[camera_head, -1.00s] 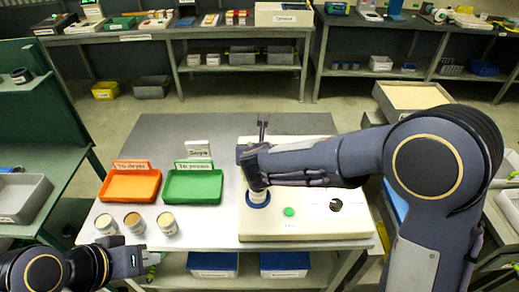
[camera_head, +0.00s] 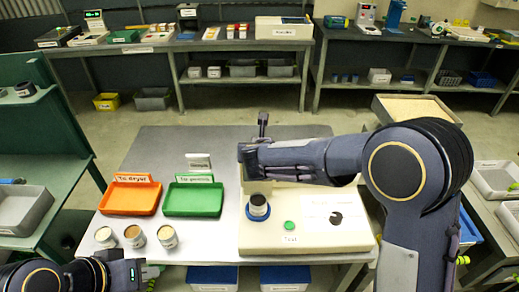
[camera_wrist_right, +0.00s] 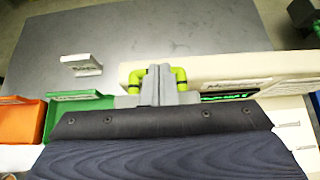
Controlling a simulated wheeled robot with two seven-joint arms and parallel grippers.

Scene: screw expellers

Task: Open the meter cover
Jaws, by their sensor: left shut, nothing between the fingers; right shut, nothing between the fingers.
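The cream meter (camera_head: 340,235) stands at the right of the grey table, with a blue ring, a green button and a dark round spot on top. A dark-topped cup (camera_head: 258,205) sits in the blue ring. A dark upright piece (camera_head: 263,122) rises behind the meter; I cannot tell if it belongs to the cover. My right gripper (camera_head: 246,156) is shut and empty above the meter's back left, hiding part of it. In the right wrist view its shut fingers (camera_wrist_right: 160,88) lie in front of the meter's cream back part (camera_wrist_right: 220,70). My left gripper (camera_head: 150,272) is shut at the table's front left.
An orange tray (camera_head: 131,199) and a green tray (camera_head: 194,199) with label signs lie left of the meter. Several sample cups (camera_head: 135,236) stand in front of them. A small sign (camera_head: 198,161) stands behind. The table's back left is clear.

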